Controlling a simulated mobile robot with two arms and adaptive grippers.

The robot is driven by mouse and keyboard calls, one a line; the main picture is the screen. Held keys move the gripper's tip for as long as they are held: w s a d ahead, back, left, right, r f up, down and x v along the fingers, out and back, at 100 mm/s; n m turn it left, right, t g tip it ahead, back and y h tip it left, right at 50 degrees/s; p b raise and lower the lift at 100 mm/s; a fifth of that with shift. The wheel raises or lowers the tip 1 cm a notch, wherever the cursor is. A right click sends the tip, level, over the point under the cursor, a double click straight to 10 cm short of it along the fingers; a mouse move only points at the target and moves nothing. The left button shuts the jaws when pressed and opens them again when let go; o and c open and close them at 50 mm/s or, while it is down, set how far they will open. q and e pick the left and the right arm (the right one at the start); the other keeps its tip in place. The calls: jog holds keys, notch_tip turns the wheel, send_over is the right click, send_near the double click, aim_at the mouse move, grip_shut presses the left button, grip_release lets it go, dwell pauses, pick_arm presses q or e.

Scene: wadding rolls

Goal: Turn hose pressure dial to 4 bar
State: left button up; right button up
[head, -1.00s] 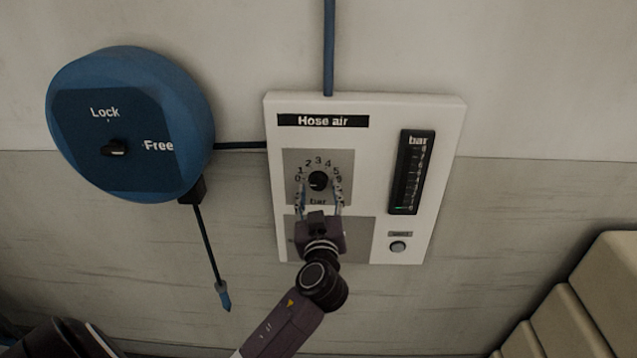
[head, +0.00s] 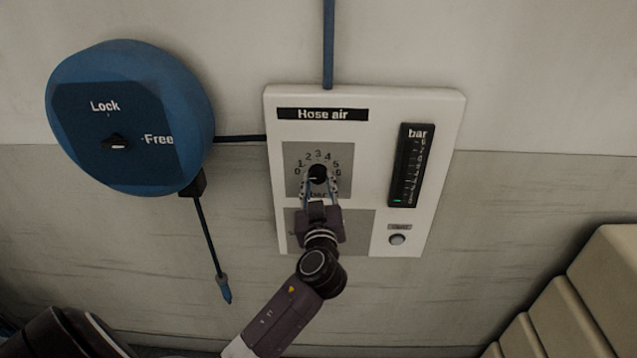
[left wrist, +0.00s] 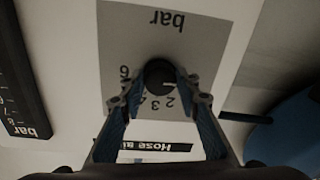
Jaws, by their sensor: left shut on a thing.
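The hose pressure dial (head: 318,172) is a small black round knob on a grey scale plate marked 0 to 6, on the white "Hose air" panel (head: 372,108). My left gripper (head: 319,180) reaches up from below and is shut on the dial, one finger on each side. The left wrist view shows the knob (left wrist: 160,74) upside down between the fingertips. Its white mark appears to point to the low end of the scale, near 0 or 1; the exact value is hard to read. The bar gauge (head: 411,165) shows a short green bar near its bottom. My right gripper is out of view.
A blue hose reel (head: 130,120) with a Lock/Free knob (head: 117,143) is left of the panel, its hose end (head: 224,290) hanging below. A round button (head: 397,240) sits under the gauge. Cream stacked blocks (head: 570,310) stand at lower right.

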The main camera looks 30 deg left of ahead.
pick_arm(q)
jog(key=shift+m, duration=0.3)
jog(key=shift+f+m+b, duration=0.15)
jog(key=shift+m+b, duration=0.5)
jog(key=shift+m, duration=0.25)
jog(key=shift+m+b, duration=0.35)
jog(key=shift+m, duration=0.55)
jog(key=m, duration=0.4)
jog(key=shift+s+a+m, duration=0.1)
jog(key=shift+m, duration=0.2)
jog(key=m, duration=0.3)
jog(key=shift+m+t, duration=0.4)
jog(key=m+p, duration=0.1)
jog(key=m, duration=0.4)
jog(key=shift+a+m+h+p, duration=0.1)
jog(key=shift+m+h+p, duration=0.2)
jog(key=shift+m, duration=0.1)
jog(key=m, duration=0.6)
jog(key=shift+s+t+h, duration=0.1)
jog(key=shift+t+h, duration=0.2)
jog(key=shift+m, duration=0.3)
